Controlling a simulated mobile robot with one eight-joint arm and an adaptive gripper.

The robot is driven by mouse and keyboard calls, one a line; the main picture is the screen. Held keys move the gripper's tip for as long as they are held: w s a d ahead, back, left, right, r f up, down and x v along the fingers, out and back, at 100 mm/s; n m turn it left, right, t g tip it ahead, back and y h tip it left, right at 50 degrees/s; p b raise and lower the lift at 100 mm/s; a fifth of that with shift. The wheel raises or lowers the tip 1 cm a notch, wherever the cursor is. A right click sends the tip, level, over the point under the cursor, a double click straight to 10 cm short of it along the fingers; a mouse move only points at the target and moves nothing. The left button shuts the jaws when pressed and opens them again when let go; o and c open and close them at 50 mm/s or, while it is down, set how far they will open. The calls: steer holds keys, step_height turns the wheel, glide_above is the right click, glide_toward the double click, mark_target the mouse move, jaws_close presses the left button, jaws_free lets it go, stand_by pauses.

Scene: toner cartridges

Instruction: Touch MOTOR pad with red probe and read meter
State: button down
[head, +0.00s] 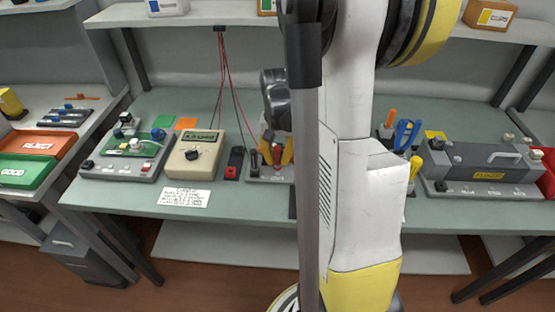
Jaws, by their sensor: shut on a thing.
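My gripper (274,138) is over a small grey fixture (257,176) at mid-bench, partly hidden by my own arm and column. It appears shut on the red probe (277,155), which points down at the fixture; whether its tip touches cannot be told. The beige meter (193,155) stands to the left with a lit display (201,137), its digits too small to read surely. Red and black leads hang from a hook on the shelf toward the meter and fixture. A MOTOR pad cannot be made out.
A grey unit with a green board (143,146) sits left of the meter. A paper note (170,197) lies in front. Right of my arm are a tool holder with handles (407,135) and a cartridge unit (484,162). Green (24,171) and red (39,143) trays are far left.

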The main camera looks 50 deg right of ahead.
mark_target(278, 147)
steer(key=shift+r+p, duration=1.95)
steer(key=shift+r, duration=0.9)
steer(key=shift+f, duration=0.1)
